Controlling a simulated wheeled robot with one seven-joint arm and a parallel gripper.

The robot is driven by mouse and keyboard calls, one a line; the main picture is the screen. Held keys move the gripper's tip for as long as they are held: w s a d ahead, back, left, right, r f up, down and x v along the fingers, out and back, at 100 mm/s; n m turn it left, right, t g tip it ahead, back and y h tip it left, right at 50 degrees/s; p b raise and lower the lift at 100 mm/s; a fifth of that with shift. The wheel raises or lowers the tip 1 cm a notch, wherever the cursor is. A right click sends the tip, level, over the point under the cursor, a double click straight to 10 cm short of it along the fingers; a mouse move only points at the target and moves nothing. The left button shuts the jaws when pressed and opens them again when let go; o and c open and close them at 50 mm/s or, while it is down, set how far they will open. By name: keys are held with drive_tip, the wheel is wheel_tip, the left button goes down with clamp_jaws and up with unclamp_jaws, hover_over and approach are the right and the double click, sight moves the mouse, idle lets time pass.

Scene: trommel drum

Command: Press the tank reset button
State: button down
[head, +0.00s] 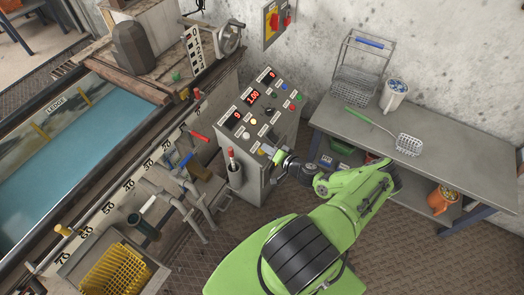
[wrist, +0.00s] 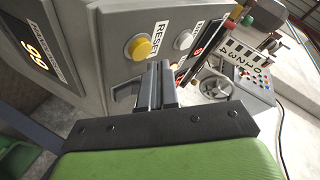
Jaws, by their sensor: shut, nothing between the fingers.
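The control panel (head: 262,108) is a grey cabinet with a sloped face of displays and buttons. In the wrist view a yellow button (wrist: 139,47) sits in a pale round collar on the panel. A label reading RESET (wrist: 182,39) stands just right of it; the word TANK is not readable. My gripper (wrist: 160,68) is shut and empty, its tips just right of and below the yellow button in the picture. I cannot tell how far they are from the panel. In the head view my gripper (head: 275,154) is at the panel's lower front edge.
Other panel buttons are close by, including green (head: 291,107) and blue (head: 298,97) ones. A grey bench (head: 430,160) with a wire basket (head: 358,85) and a skimmer (head: 408,144) stands right. A water tank (head: 90,130) lies left.

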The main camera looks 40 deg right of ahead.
drive_tip(key=shift+w+a+f+b, duration=0.1)
drive_tip(key=shift+w+f+b, duration=0.1)
drive_tip(key=shift+f+b, duration=0.15)
drive_tip(key=shift+w+f+b, duration=0.2)
drive_tip(key=shift+f+b, duration=0.1)
drive_tip(key=shift+f, duration=0.1)
idle(0.5)
drive_tip(key=shift+r, duration=0.15)
drive_tip(key=shift+s+r+p, duration=0.4)
drive_tip(key=shift+r+p, duration=0.25)
drive_tip(key=shift+s+d+r+p, duration=0.15)
drive_tip(key=shift+s+r+p, duration=0.2)
drive_tip(key=shift+r+p, duration=0.35)
drive_tip(key=shift+s+d+r+p, duration=0.15)
drive_tip(key=shift+s+r+p, duration=0.25)
drive_tip(key=shift+r+p, duration=0.25)
drive_tip(key=shift+s+d+r+p, duration=0.15)
drive_tip(key=shift+s+r+p, duration=0.3)
drive_tip(key=shift+r, duration=0.4)
drive_tip(key=shift+w, duration=0.1)
